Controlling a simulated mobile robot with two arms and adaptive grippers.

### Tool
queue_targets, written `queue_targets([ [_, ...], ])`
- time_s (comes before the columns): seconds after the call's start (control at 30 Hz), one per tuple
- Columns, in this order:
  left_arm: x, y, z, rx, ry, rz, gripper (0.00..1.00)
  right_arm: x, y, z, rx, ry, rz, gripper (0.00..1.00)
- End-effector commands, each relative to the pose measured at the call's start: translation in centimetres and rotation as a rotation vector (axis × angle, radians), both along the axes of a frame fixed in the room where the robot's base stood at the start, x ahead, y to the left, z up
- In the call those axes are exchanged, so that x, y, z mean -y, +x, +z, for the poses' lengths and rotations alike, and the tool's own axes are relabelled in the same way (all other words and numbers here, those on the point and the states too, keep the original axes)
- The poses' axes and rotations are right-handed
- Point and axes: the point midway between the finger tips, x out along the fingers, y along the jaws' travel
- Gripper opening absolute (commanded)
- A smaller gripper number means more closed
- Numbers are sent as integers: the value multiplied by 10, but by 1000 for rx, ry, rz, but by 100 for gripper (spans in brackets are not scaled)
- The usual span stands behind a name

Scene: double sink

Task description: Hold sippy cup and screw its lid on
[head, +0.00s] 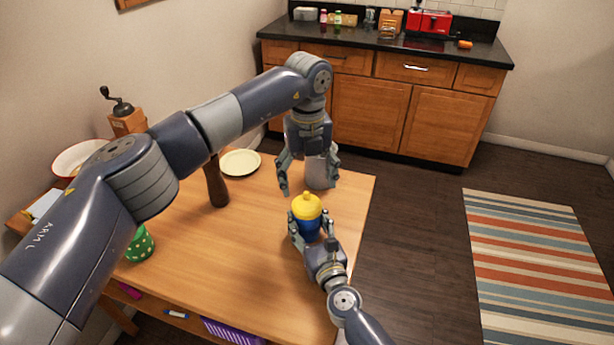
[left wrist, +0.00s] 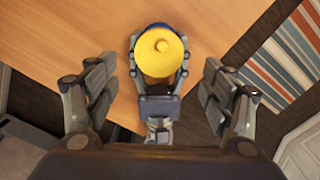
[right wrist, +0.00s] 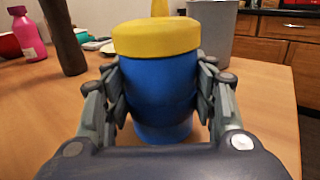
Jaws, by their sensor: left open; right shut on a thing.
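The sippy cup (right wrist: 160,105) is blue and upright, with its yellow lid (right wrist: 157,38) sitting on top. In the head view the lid (head: 306,206) shows a small spout above the blue body (head: 310,227). My right gripper (head: 312,228) is shut on the blue cup body, one finger on each side, below the lid. My left gripper (head: 306,185) is open and empty, above the cup and pointing down. In the left wrist view the yellow lid (left wrist: 158,53) lies beyond the gap between my left fingers, not touched by them. Whether the lid is screwed tight cannot be told.
The wooden table (head: 190,268) bears a grey container (head: 322,172) just behind the cup, a pale plate (head: 240,162), a dark brown pepper mill (head: 215,183) and a green dotted cup (head: 140,245). The table's right edge is near the cup. A striped rug (head: 535,265) lies on the floor.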

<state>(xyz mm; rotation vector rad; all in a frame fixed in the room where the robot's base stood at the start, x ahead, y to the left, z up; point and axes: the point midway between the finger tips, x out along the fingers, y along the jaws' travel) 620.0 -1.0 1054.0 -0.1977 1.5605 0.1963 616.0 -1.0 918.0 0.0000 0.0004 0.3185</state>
Motion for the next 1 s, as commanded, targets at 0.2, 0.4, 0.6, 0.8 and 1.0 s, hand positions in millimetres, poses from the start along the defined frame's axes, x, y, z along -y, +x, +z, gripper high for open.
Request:
queue_targets([
  [0.2,-1,0,2,-1,0,363,75,0,0,0,0,0,0,0],
  [0.4,-1,0,2,-2,1,561,75,0,0,0,0,0,0,0],
  [0.6,-1,0,3,-2,1,616,75,0,0,0,0,0,0,0],
  [0.8,-1,0,3,-2,1,615,75,0,0,0,0,0,0,0],
  [1.0,-2,0,-7,-3,2,614,75,0,0,0,0,0,0,0],
])
